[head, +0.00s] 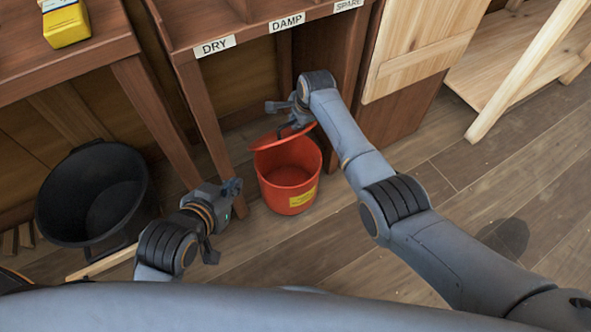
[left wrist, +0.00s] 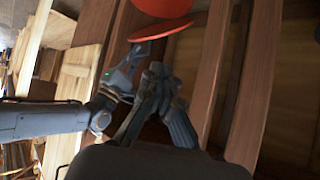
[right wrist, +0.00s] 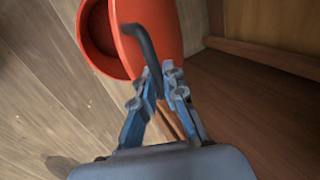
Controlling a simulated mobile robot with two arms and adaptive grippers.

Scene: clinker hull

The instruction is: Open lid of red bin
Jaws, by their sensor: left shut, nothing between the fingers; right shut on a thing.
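The red bin (head: 290,190) stands on the floor with its mouth partly uncovered and a yellow label on its front. Its red lid (head: 283,137) is tilted up at the back of the rim. In the right wrist view the lid (right wrist: 167,22) stands beside the bin's open mouth (right wrist: 97,35), and my right gripper (right wrist: 160,80) is shut on the lid's dark curved handle (right wrist: 146,45). My left gripper (head: 231,190) is shut and empty, left of the bin. In the left wrist view the bin and lid show at the top edge, beyond the left fingers (left wrist: 158,75).
A black tub (head: 95,195) stands on the floor at the left. A wooden bench with DRY, DAMP and SPARE labels (head: 287,22) rises behind the bin, its leg (head: 205,120) close by. A yellow box (head: 66,24) lies on the left bench. Floor at right is clear.

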